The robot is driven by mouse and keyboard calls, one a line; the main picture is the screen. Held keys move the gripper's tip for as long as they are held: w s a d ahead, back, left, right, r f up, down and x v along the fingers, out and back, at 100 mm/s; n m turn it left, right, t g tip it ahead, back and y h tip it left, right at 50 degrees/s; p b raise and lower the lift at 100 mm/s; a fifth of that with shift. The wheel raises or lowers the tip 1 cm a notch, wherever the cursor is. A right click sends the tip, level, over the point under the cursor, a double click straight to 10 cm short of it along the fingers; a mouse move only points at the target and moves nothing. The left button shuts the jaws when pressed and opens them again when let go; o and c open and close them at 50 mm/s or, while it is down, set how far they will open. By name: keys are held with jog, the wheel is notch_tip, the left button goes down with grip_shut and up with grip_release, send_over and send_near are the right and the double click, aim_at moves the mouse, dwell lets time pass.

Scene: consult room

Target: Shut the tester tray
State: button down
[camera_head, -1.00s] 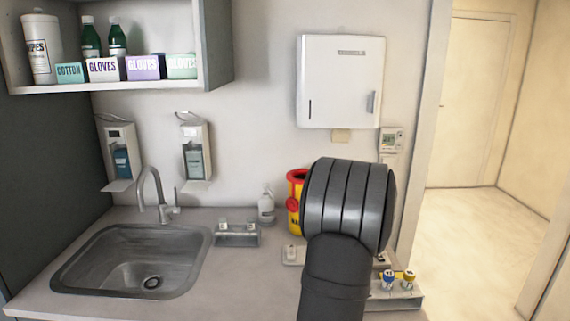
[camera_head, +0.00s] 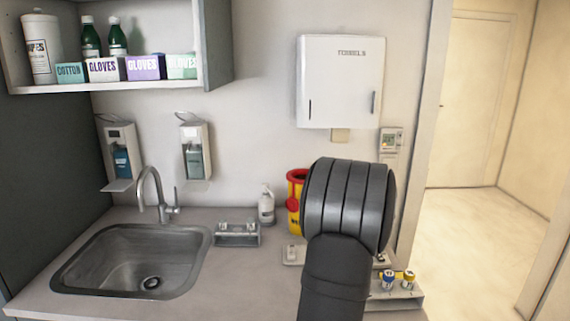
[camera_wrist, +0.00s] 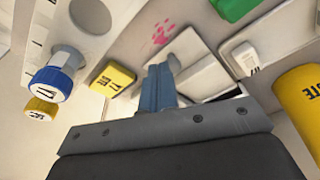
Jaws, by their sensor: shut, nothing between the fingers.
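In the wrist view my gripper (camera_wrist: 158,90) is shut, its two blue-grey fingers together and empty. Just right of the fingertips is a pale, flat-sided unit, which looks like the tester (camera_wrist: 190,48). A light slab, perhaps its tray (camera_wrist: 207,80), shows beside the fingers. I cannot tell how far out the tray is, or whether the fingers touch it. In the head view my dark arm hides the gripper and most of the tester area.
A blue-capped bottle (camera_wrist: 55,75) and a yellow-capped bottle (camera_wrist: 40,107) stand left in the wrist view. A yellow block (camera_wrist: 113,79), a white labelled box (camera_wrist: 243,60) and a yellow bin (camera_wrist: 303,98) are close. The sink (camera_head: 135,255) lies left in the head view.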

jog(key=shift+f, duration=0.2)
jog(key=shift+f, duration=1.8)
jog(key=shift+w, duration=0.1)
jog(key=shift+w, duration=3.5)
jog(key=shift+w, duration=1.65)
notch_tip(320, 180, up, 7)
